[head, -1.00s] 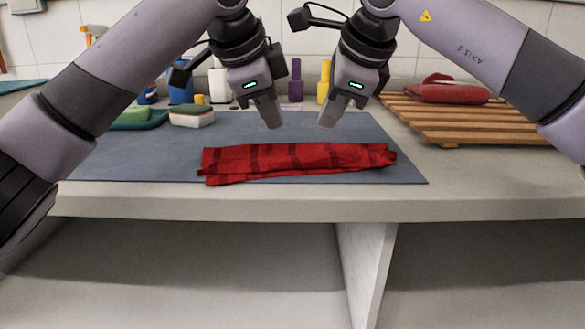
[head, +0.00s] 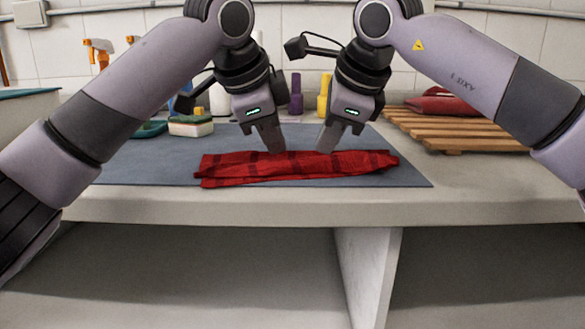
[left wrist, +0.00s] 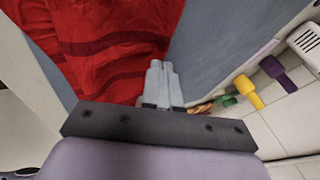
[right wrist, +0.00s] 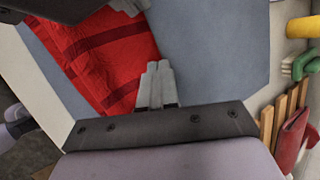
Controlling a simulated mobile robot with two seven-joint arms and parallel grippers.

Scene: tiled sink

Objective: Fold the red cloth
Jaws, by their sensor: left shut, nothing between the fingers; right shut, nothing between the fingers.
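The red cloth (head: 250,168) with dark stripes lies as a long, narrow folded strip on the grey mat (head: 140,172). Its left end shows loose layered edges. My left gripper (head: 277,150) is shut and empty, its tips at the cloth's back edge near the middle. My right gripper (head: 325,150) is shut and empty, just to the right, also at the back edge. In the left wrist view the cloth (left wrist: 100,45) lies beside the shut fingers (left wrist: 158,65). In the right wrist view the cloth (right wrist: 105,55) reaches close to the shut fingers (right wrist: 158,68). I cannot tell whether the tips touch it.
A slatted wooden rack (head: 450,130) with a dark red folded cloth (head: 440,103) stands at the right. A sponge (head: 190,126) sits at the back left. Purple (head: 296,95) and yellow (head: 323,97) bottles stand behind the grippers. The counter's front edge (head: 250,205) is close before the cloth.

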